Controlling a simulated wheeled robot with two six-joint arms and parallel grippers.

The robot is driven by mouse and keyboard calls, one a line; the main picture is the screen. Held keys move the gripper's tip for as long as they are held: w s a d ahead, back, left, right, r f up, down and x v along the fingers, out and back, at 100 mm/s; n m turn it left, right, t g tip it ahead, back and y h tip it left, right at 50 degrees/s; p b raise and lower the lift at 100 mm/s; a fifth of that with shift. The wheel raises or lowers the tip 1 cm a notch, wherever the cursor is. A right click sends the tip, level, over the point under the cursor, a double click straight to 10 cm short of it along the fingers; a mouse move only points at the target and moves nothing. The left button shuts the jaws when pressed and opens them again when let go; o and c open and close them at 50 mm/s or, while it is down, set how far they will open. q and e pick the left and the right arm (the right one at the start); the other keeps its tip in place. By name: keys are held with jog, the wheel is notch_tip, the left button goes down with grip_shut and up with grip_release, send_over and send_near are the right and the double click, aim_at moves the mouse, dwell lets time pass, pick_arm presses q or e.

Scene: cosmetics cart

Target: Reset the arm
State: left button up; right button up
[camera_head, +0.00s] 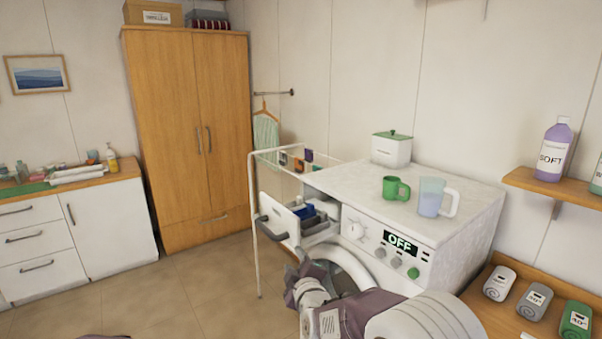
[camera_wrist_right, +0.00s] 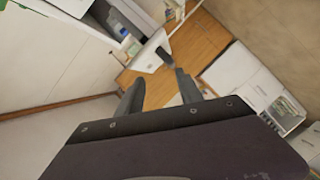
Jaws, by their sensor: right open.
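My right arm (camera_head: 390,320) reaches in from the bottom right in the head view, in front of the white washing machine (camera_head: 460,215). My right gripper (camera_head: 297,270) is near the machine's round door, below the pulled-out detergent drawer (camera_head: 280,215). In the right wrist view the two fingers of my right gripper (camera_wrist_right: 160,78) stand apart with nothing between them. The drawer also shows ahead of them, at the upper middle of that view. My left gripper is not seen.
A green mug (camera_head: 396,188) and a clear pitcher (camera_head: 432,197) stand on the machine top near a white lidded box (camera_head: 391,150). A white drying rack (camera_head: 254,220) stands left of the machine. Rolled towels lie on the lower right shelf (camera_head: 480,310). Floor (camera_head: 190,290) is clear at left.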

jog(key=w+d+r+m+h, duration=0.1)
jog(key=w+d+r+h, duration=0.1)
jog(key=d, duration=0.6)
jog(key=s+d+f+m+g+h, duration=0.1)
jog(key=s+d+f+m+g, duration=0.3)
jog(key=s+d+f, duration=0.3)
jog(key=s+d+f+m+g, duration=0.2)
jog(key=s+f+m+g, duration=0.2)
jog(key=s, duration=0.8)
jog(key=s+d+f+m+g, duration=0.2)
jog(key=s+f+m+g, duration=0.3)
jog(key=s, duration=0.8)
notch_tip(320, 180, down, 4)
jog(key=shift+s+r+m+g, duration=0.2)
jog(key=shift+m+g, duration=0.1)
jog(key=shift+g, duration=0.4)
